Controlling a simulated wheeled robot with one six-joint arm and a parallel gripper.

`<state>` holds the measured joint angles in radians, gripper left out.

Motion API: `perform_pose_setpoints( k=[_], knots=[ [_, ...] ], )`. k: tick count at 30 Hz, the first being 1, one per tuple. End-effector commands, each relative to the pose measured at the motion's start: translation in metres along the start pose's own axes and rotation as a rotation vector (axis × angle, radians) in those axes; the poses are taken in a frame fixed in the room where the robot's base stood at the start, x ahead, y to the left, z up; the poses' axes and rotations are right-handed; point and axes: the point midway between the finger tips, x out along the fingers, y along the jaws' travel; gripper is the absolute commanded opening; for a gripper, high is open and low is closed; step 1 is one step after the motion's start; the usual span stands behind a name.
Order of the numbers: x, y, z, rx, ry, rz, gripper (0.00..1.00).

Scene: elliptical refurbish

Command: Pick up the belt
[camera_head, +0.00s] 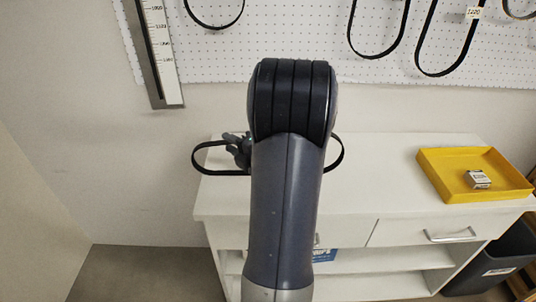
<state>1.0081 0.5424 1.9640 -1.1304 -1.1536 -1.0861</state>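A thin black belt loop (196,152) shows in the head view on both sides of my arm; its middle is hidden behind the arm. Its left end reaches past the left edge of the white table (375,180), and its right end curves just right of my arm. I cannot tell whether the belt rests on the table or hangs above it. My gripper (238,148) is partly visible left of the arm, at the belt's left part. Its fingers overlap the belt in the picture, but whether they grip it is unclear.
A yellow tray (440,167) with a small box (478,179) stands on the table's right side. More black belts (378,50) hang on the white pegboard (290,30) behind, beside a ruler (160,50). A dark bin (497,262) stands at lower right. The table's middle right is clear.

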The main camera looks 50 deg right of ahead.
Motion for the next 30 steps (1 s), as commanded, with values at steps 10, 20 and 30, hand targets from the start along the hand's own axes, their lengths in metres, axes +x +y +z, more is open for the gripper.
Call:
perform_pose_setpoints(
  k=[10,20,30],
  knots=[
    [0.021,0.001,0.0,0.0,-0.001,0.001,0.3],
    [0.02,0.001,0.0,0.0,0.0,0.001,0.1],
    [0.02,0.0,0.0,0.0,0.0,0.0,0.0]
  ],
)
